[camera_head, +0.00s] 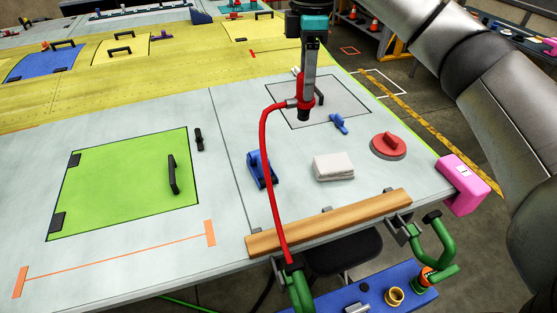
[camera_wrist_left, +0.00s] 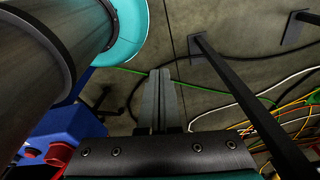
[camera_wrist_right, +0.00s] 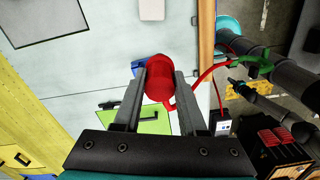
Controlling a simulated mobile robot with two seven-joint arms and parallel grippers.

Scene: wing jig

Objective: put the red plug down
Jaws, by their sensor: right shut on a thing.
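The red plug (camera_head: 303,108) hangs in my right gripper (camera_head: 306,92) in the head view. In the right wrist view the red plug (camera_wrist_right: 158,78) sits between the two fingers. The gap beneath it is hard to judge. My left gripper (camera_wrist_left: 158,78) shows only in the left wrist view, its fingers together and empty above the floor.
A white folded cloth (camera_head: 333,167), a blue clamp-like tool (camera_head: 261,170), a small blue part (camera_head: 339,123) and a red round disc (camera_head: 388,146) lie nearby. A wooden bar (camera_head: 330,222) lines the front edge. A pink block (camera_head: 462,186) sits at the right corner.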

